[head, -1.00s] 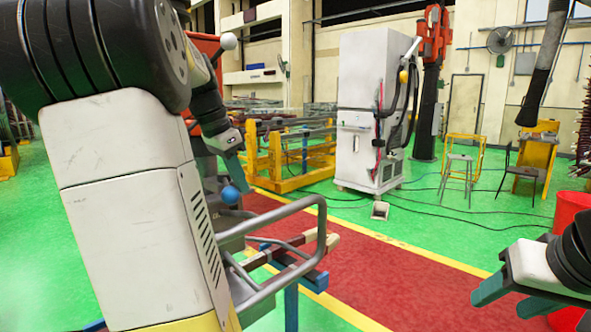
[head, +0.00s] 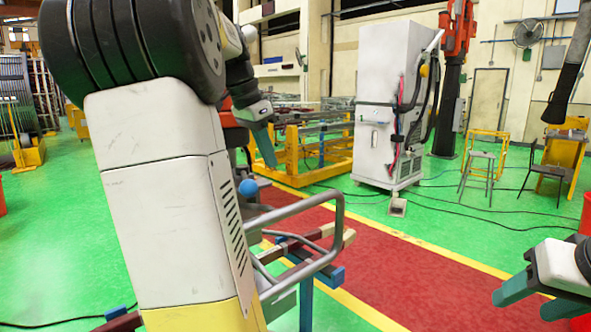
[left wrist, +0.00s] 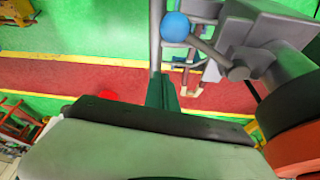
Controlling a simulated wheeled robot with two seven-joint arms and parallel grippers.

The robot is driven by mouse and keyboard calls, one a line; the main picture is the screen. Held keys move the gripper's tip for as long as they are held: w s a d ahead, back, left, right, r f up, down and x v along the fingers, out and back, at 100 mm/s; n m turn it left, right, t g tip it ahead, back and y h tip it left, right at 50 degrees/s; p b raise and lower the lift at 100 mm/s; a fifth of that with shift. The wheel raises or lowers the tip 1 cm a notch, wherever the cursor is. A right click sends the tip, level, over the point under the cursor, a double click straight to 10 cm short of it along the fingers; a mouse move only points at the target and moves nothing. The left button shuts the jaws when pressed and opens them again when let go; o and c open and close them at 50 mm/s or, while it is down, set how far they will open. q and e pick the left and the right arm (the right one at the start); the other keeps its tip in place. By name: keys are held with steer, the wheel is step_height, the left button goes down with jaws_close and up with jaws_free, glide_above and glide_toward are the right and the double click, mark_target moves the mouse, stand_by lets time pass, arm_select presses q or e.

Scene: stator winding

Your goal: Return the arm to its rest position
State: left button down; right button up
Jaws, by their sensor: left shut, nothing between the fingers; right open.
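My left arm (head: 165,200), white with black joints, fills the left of the head view. My left gripper (head: 265,150) has teal fingers pointing down, closed together and empty. It hangs above and behind a blue ball knob (head: 248,187). In the left wrist view its fingers (left wrist: 162,92) are together, with the blue ball (left wrist: 175,27) above them in the picture. My right gripper (head: 525,297) is at the lower right of the head view, its two teal fingers apart and nothing between them.
A grey tubular handle (head: 338,215) and a blue-ended bar stand below my left gripper. A yellow frame (head: 292,165) and a white cabinet (head: 378,130) stand behind. Stools (head: 477,172) and a chair are at the right. The red floor strip (head: 400,265) is mostly clear.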

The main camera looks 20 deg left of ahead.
arm_select(q)
steer(key=v, duration=0.6)
steer(key=s+d+f+n+t, duration=0.1)
steer(key=s+d+f+n, duration=0.1)
steer(key=s+d+f, duration=0.2)
steer(key=s+d+f+n+t, duration=0.1)
steer(key=s+d+f, duration=0.3)
steer(key=d+f, duration=0.4)
steer(key=s+d+f+n, duration=0.2)
steer(key=s+d+f, duration=0.2)
steer(key=d, duration=0.6)
step_height(320, 180, down, 2)
steer(key=shift+f+n+t, duration=0.1)
steer(key=shift+n+t, duration=0.2)
steer(key=shift+t, duration=0.1)
steer(key=shift+s, duration=0.1)
